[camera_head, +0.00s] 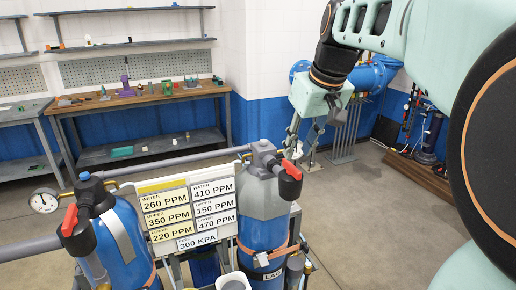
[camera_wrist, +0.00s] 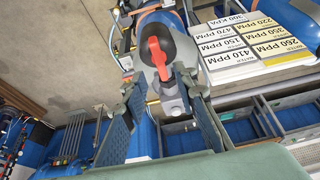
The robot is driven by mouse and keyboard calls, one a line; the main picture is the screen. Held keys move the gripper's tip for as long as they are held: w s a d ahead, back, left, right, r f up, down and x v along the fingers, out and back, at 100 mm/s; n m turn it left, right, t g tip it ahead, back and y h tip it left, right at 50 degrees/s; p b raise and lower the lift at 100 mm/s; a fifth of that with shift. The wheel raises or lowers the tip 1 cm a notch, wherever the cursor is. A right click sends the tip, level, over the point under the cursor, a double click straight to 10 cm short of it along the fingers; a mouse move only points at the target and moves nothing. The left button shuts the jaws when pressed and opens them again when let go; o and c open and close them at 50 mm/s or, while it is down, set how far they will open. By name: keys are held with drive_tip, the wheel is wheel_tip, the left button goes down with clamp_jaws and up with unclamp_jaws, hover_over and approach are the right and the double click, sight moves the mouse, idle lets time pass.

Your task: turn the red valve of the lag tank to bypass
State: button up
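The lag tank (camera_head: 262,222), a blue cylinder with a grey top and a partly visible LAG label, stands at the front centre. Its red valve handle (camera_head: 291,169) sits on a black round cap at the tank's upper right. My gripper (camera_head: 300,147) is just above and behind the handle, pointing down. In the wrist view the red handle (camera_wrist: 157,57) lies beyond and between the two spread fingertips of my gripper (camera_wrist: 158,82). The fingers are open and nothing is held. Whether a fingertip touches the black cap cannot be told.
A second blue tank (camera_head: 128,240) with its own red handle (camera_head: 69,220) stands at the left. A sign board (camera_head: 190,215) with PPM labels stands between the tanks. A grey pipe (camera_head: 175,160) runs behind it. A workbench (camera_head: 140,99) lines the back wall.

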sight(292, 165)
drive_tip(key=x, duration=0.5)
drive_tip(key=shift+w+f, duration=0.1)
drive_tip(key=shift+f, duration=0.2)
clamp_jaws()
